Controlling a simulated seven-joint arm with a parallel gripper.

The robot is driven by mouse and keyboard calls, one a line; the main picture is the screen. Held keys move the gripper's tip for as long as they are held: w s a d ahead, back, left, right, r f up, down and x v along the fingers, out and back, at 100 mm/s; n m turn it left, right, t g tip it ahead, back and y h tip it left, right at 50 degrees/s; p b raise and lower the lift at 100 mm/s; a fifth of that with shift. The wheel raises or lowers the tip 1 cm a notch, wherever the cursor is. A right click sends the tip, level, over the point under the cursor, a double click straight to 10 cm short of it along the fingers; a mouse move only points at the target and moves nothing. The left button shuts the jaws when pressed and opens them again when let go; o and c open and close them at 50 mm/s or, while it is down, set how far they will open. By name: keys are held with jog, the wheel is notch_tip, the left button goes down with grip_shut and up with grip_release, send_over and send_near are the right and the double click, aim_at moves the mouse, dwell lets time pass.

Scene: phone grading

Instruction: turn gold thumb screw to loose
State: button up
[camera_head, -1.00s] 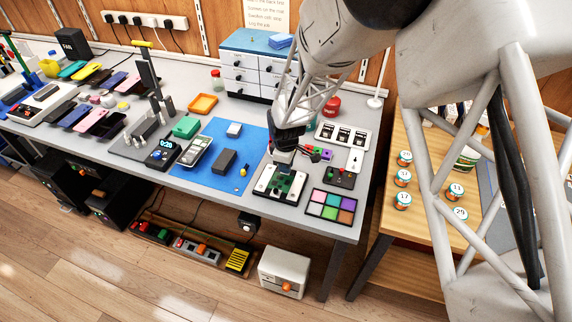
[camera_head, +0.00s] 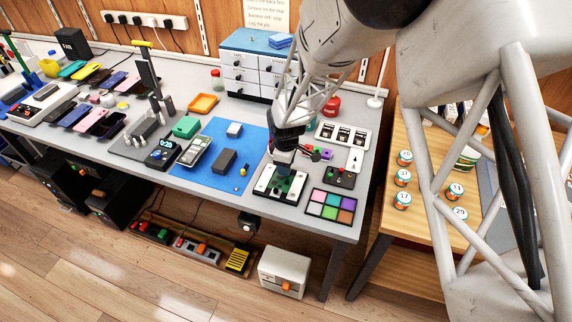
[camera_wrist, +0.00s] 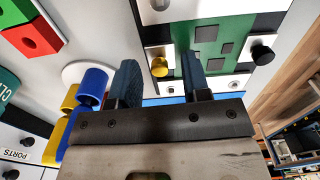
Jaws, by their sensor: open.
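The gold thumb screw (camera_wrist: 159,66) is a small round knob on a white clamp plate of the board fixture (camera_wrist: 268,22), beside the green circuit board (camera_wrist: 215,40). My gripper (camera_wrist: 159,60) is open in the wrist view, with one dark finger on each side of the screw. I cannot tell whether either finger touches it. In the head view my gripper (camera_head: 284,160) is over the back of the fixture (camera_head: 268,181), and the screw is hidden there.
A black knob (camera_wrist: 262,55) sits on the fixture right of my fingers. Blue (camera_wrist: 92,82) and yellow cylinders stand close on the left. A color-square tray (camera_head: 330,205) lies right of the fixture, and the blue mat (camera_head: 215,180) lies to its left.

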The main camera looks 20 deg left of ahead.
jog(key=shift+r, duration=3.85)
jog(key=shift+d+r, duration=0.2)
jog(key=s+d+r+m+t, duration=0.1)
jog(key=s+d+r+m, duration=0.25)
jog(key=d+r, duration=0.65)
jog(key=s+d+r+m, duration=0.3)
jog(key=d+r+m, duration=0.35)
jog(key=d, duration=0.65)
jog(key=s+d+r+m, duration=0.4)
jog(key=s+d, duration=0.4)
jog(key=s, duration=0.2)
jog(key=s+d+r+m+t, duration=0.1)
jog(key=s+d+r+m, duration=0.3)
jog(key=s+d, duration=0.5)
jog(key=shift+s+d+r+m+t, duration=0.3)
jog(key=shift+s+r, duration=0.25)
jog(key=shift+s, duration=0.4)
